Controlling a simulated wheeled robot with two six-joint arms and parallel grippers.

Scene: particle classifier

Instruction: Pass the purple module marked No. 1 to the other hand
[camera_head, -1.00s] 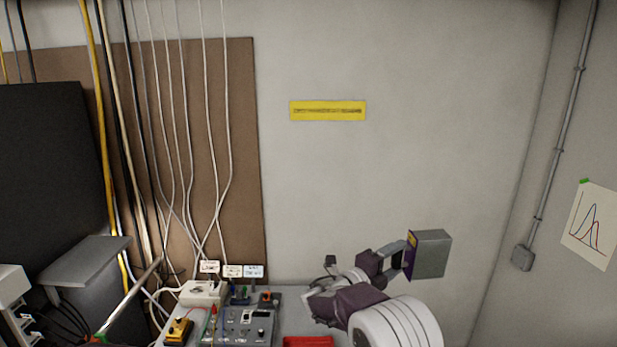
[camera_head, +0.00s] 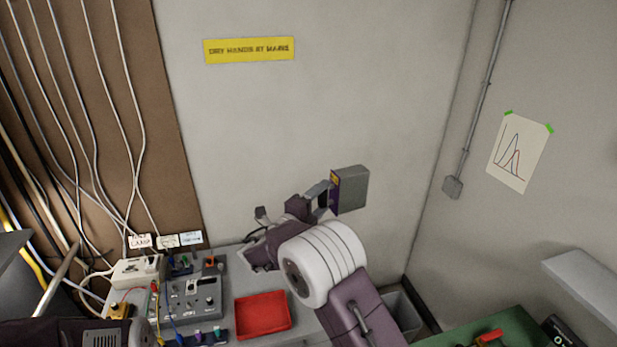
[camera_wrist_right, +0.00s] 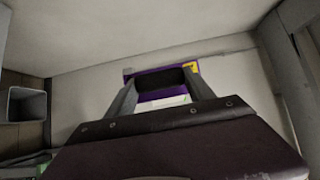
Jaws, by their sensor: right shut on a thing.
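The module is a grey box with a purple face and a small yellow label. It shows in the head view (camera_head: 352,189), held up in front of the wall. My right gripper (camera_head: 328,196) is shut on it at the purple side. In the right wrist view, the gripper's two fingers (camera_wrist_right: 162,98) reach to the module's purple face (camera_wrist_right: 150,73), with a yellow mark at its right corner. The number on the label is too small to read.
A bench carries a grey control panel (camera_head: 190,297) with cables and a red tray (camera_head: 263,314). A grey bin (camera_head: 403,312) stands right of the bench. A green surface (camera_head: 480,330) lies at lower right, below a wall shelf (camera_head: 585,280).

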